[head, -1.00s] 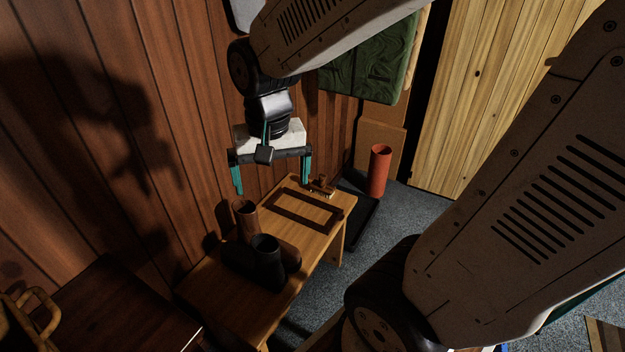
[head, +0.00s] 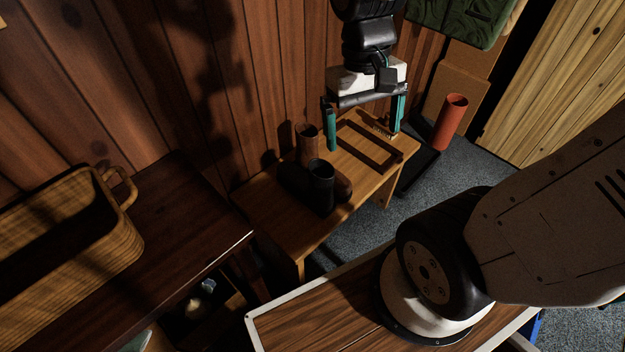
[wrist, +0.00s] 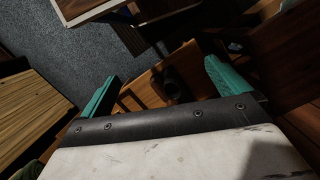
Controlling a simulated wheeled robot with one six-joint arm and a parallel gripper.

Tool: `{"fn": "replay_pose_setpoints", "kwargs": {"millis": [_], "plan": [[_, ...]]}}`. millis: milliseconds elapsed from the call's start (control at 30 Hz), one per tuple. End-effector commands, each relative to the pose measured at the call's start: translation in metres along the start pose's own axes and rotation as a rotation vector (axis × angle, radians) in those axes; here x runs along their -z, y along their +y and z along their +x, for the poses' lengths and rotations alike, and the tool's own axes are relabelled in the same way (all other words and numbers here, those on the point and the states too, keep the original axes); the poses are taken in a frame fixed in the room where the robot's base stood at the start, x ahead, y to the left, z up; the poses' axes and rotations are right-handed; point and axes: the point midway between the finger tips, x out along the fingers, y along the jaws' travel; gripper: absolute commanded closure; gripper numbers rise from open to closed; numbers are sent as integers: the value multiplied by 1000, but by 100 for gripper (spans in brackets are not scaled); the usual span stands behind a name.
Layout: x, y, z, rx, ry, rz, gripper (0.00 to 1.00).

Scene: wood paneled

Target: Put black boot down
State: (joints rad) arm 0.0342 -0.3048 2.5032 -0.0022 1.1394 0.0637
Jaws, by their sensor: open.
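My gripper (head: 364,139) is open and empty, beyond and right of the boots, over the bench's far end. Its teal fingers are wide apart and clear of the boots. In the wrist view the dark boots (wrist: 172,84) show small, between and beyond the open fingers.
A dark rectangular outline (head: 372,160) and a small brush (head: 384,133) lie on the bench's far end. A red cylinder (head: 449,122) stands on the floor behind. A dark table (head: 185,240) with a wicker basket (head: 95,245) is at left. Wood-paneled wall runs behind the bench.

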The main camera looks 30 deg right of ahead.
Motion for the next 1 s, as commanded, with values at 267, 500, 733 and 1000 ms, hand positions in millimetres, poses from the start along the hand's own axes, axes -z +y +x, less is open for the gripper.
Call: {"fn": "replay_pose_setpoints", "kwargs": {"millis": [267, 500, 733, 1000], "plan": [[72, 2, 73, -8, -91, 224, 0], [130, 5, 155, -17, -97, 494, 0], [179, 7, 227, 2, -27, 793, 0], [233, 7, 234, 110, 151, 1095, 0]]}}
